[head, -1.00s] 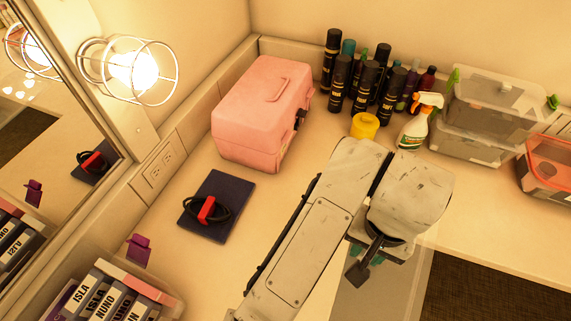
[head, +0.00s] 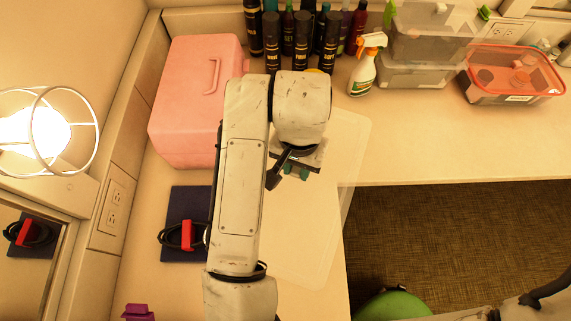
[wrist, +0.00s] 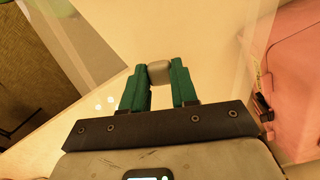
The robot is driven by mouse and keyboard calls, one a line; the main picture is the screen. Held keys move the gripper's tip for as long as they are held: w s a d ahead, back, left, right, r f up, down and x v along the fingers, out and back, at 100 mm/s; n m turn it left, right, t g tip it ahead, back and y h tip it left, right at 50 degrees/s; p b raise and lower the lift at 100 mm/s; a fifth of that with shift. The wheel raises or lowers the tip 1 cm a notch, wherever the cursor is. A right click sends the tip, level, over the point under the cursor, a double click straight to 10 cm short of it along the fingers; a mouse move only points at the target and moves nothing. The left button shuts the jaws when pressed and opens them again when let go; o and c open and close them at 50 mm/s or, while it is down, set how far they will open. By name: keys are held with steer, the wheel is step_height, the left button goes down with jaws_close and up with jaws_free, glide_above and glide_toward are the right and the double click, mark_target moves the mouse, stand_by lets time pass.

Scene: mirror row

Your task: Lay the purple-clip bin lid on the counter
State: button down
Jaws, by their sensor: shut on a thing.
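The bin lid (head: 315,235) is a flat, see-through sheet over the corner of the counter (head: 440,140). It also shows in the wrist view (wrist: 210,40). My gripper (head: 297,172) is above the lid, partly hidden by my arm. In the wrist view its green fingers (wrist: 159,80) are shut on the lid's grey knob (wrist: 159,72). The lid's right edge reaches slightly past the counter's inner edge. I cannot tell whether it touches the counter. A purple clip-like piece (head: 138,312) shows at the bottom left, cut off by the frame.
A pink case (head: 190,105) stands left of my arm, with a dark mat (head: 180,205) below it. Several dark bottles (head: 300,50), a spray bottle (head: 362,70) and clear bins (head: 415,70) line the back. The right counter is mostly bare.

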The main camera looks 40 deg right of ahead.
steer(key=w+f, duration=0.2)
steer(key=f, duration=0.1)
steer(key=w+f, duration=0.1)
steer(key=f, duration=0.1)
steer(key=shift+w+d+p, duration=0.15)
steer(key=shift+w+p, duration=0.2)
steer(key=shift+f, duration=1.45)
steer(key=shift+f, duration=0.4)
steer(key=shift+f+b, duration=0.1)
steer(key=shift+b, duration=0.2)
steer(key=c, duration=0.9)
jaws_free()
steer(key=shift+o, duration=0.2)
